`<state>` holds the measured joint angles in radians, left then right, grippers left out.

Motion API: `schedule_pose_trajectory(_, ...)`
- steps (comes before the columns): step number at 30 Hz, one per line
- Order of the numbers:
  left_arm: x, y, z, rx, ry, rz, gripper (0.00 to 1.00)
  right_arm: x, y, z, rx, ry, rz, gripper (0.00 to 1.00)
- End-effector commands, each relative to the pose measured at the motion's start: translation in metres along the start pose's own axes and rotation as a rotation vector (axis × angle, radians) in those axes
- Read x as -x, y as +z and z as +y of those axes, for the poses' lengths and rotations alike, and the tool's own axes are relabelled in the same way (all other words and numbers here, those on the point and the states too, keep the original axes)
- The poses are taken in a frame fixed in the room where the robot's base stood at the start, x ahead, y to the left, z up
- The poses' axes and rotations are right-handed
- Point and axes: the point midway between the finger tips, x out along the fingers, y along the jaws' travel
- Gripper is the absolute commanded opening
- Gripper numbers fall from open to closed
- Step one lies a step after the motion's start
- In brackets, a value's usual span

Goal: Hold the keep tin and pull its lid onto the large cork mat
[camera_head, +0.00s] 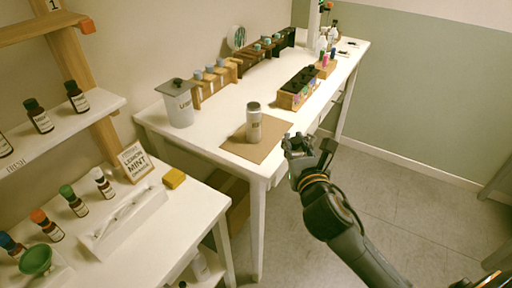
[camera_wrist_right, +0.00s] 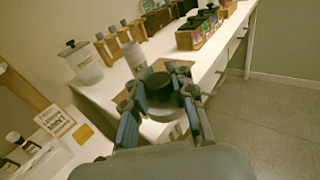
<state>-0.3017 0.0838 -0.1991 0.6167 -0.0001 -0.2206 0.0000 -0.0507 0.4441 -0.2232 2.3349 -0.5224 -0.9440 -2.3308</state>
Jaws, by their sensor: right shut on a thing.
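A pale metal tin (camera_head: 253,124) stands upright on the brown cork mat (camera_head: 262,153) at the table's near end; its label is too small to read. The tin also shows in the right wrist view (camera_wrist_right: 134,57), beyond my fingers. My right gripper (camera_head: 306,147) is off the table's right edge, right of the mat and apart from the tin. In the wrist view it is shut on a dark round-topped thing (camera_wrist_right: 159,86) with a grey rim around it. I cannot tell whether this is a lid or a whole tin. My left gripper is not in view.
A white canister (camera_head: 180,108) with a flat grey lid stands at the back left. Wooden racks (camera_head: 216,84) and a black-topped bottle box (camera_head: 297,88) stand farther along the table. A lower left table holds bottles, a white tray (camera_head: 122,222) and a yellow sponge (camera_head: 174,178).

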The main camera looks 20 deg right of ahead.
Motion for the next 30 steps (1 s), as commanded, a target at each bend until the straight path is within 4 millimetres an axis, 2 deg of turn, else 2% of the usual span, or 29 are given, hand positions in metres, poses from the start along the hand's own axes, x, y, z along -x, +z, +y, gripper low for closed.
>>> schedule_pose_trajectory(1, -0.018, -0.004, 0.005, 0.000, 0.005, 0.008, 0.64, -0.014, 0.000, -0.005, 0.001, -0.017, -0.011, 0.00)
schedule_pose_trajectory(3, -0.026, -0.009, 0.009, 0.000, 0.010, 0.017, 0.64, -0.027, 0.007, -0.012, -0.001, -0.035, -0.008, 0.00)
schedule_pose_trajectory(6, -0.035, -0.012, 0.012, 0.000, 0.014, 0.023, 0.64, -0.040, 0.016, -0.020, -0.001, -0.055, -0.003, 0.00)
schedule_pose_trajectory(11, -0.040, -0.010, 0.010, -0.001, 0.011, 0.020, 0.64, -0.049, 0.023, -0.024, -0.005, -0.070, 0.003, 0.00)
schedule_pose_trajectory(14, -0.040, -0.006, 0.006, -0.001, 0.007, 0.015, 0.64, -0.058, 0.019, -0.013, -0.009, -0.071, 0.007, 0.00)
schedule_pose_trajectory(23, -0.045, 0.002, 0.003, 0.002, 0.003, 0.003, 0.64, -0.100, -0.011, 0.049, -0.009, -0.069, 0.007, 0.00)
schedule_pose_trajectory(27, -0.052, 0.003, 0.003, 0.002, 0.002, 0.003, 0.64, -0.114, -0.038, 0.068, -0.006, -0.070, 0.010, 0.00)
schedule_pose_trajectory(30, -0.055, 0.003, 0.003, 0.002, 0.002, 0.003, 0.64, -0.121, -0.050, 0.077, -0.005, -0.071, 0.006, 0.00)
